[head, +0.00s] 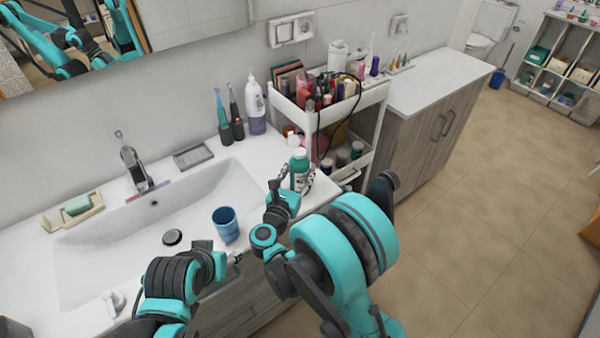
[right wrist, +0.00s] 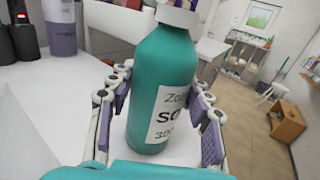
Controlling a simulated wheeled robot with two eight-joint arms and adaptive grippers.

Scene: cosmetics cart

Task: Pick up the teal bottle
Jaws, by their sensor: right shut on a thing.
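The teal bottle (head: 299,172) is at the right end of the white sink counter, beside the cart. It is upright, with a light cap and a white label. In the right wrist view the bottle (right wrist: 165,75) stands between the two padded fingers of my right gripper (right wrist: 162,118), which is shut on it. In the head view this gripper (head: 300,184) is partly hidden by my own arm. The bottle's base is over the white surface; I cannot tell whether it touches. My left arm shows at the lower left of the head view, but its fingers do not.
A white cart (head: 350,108) full of cosmetics stands close behind the bottle. A lotion bottle (head: 255,108) and electric toothbrushes (head: 231,115) stand behind the sink. A blue cup (head: 226,226) is at the sink's front right. The floor (head: 490,220) to the right is clear.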

